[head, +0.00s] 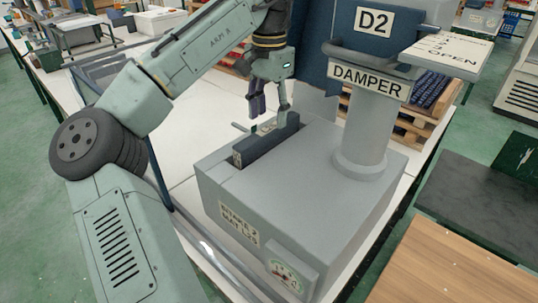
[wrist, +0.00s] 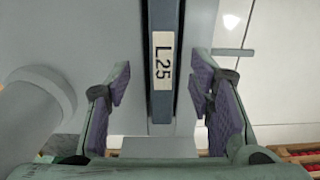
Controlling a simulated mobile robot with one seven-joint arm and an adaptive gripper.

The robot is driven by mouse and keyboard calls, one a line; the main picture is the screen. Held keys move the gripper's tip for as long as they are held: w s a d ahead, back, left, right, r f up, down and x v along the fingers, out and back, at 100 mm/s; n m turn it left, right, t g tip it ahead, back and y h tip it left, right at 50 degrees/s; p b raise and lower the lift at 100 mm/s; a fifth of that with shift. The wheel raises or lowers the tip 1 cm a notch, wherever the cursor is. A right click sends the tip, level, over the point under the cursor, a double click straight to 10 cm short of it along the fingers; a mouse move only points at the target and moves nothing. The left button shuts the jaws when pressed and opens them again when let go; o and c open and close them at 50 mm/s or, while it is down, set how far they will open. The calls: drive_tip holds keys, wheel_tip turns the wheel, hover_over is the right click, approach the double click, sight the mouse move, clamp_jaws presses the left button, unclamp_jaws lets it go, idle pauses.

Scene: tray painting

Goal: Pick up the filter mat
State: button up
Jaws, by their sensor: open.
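The filter mat (head: 268,143) is a dark blue-grey slab standing on edge in a slot in the top of the grey intake box (head: 300,200). Its upper edge shows; its lower part is hidden in the box. In the wrist view the mat (wrist: 163,108) runs up the picture, with a white label (wrist: 163,60) reading L25. My gripper (head: 270,112) is open just above the mat, pointing down. In the wrist view its purple-padded fingers (wrist: 160,88) lie on either side of the mat, with gaps on both sides. I see no contact.
A grey post (head: 372,130) with a DAMPER sign and bar handle rises from the box, right of the slot. A blue D2 panel (head: 330,40) stands behind. White bench top (head: 185,190) lies left of the box. A wooden table (head: 450,265) is at lower right.

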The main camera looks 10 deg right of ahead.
sight(269, 128)
drive_tip(key=shift+w+f+p, duration=0.2)
drive_tip(key=shift+f+p, duration=0.25)
drive_tip(key=shift+f, duration=2.15)
drive_tip(key=c, duration=1)
drive_tip(key=shift+r, duration=0.1)
drive_tip(key=shift+c, duration=0.2)
